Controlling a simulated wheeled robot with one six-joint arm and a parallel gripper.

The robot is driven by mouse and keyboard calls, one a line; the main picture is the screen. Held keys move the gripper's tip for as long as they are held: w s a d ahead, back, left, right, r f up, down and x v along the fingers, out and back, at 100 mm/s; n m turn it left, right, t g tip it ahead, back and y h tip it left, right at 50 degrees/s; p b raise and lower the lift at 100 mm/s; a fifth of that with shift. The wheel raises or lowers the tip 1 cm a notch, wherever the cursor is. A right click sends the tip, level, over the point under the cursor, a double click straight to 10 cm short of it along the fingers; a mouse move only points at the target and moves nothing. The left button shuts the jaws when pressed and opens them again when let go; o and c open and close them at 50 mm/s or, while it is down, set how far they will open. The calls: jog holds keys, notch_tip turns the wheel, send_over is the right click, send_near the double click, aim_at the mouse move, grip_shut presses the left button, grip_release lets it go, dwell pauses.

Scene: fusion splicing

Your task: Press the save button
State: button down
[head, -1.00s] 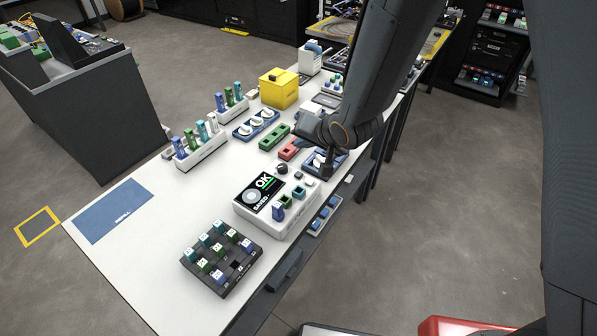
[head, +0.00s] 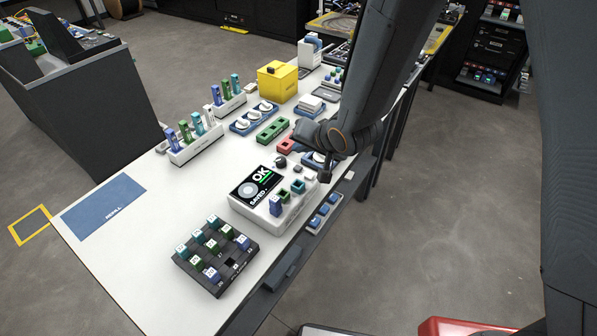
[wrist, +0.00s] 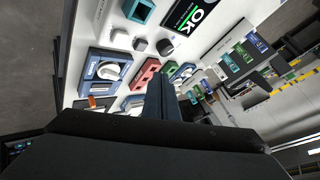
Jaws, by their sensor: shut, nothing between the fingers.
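The white splicer (head: 262,218) stands near the table's right edge. Its dark screen (head: 256,187) reads "OK" and "SAVED"; part of it shows in the wrist view (wrist: 190,18). A dark round knob (head: 280,161) and small grey buttons (head: 297,169) sit at its far end. In the wrist view a pale button (wrist: 141,44) and a dark one (wrist: 165,46) show beside the screen. I cannot read which is the save button. My gripper (head: 325,177) is shut and empty, just beyond the splicer's far right corner; its fingers also show in the wrist view (wrist: 160,88). Contact is not visible.
A dark tray of capped pieces (head: 213,258) lies in front of the splicer. Green (head: 273,130) and red (head: 285,144) holders and a blue tray (head: 255,116) lie beyond it. A yellow box (head: 277,82) stands at the back.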

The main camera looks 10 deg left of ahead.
jog(key=shift+f+b, duration=1.25)
jog(key=shift+f, duration=0.9)
jog(key=shift+f, duration=0.4)
jog(key=shift+f+b, duration=0.4)
jog(key=shift+f, duration=0.05)
dwell(0.9)
jog(key=shift+r, duration=0.15)
jog(key=shift+r+p, duration=0.75)
jog(key=shift+p, duration=0.1)
notch_tip(320, 180, up, 5)
jog(key=p, duration=0.4)
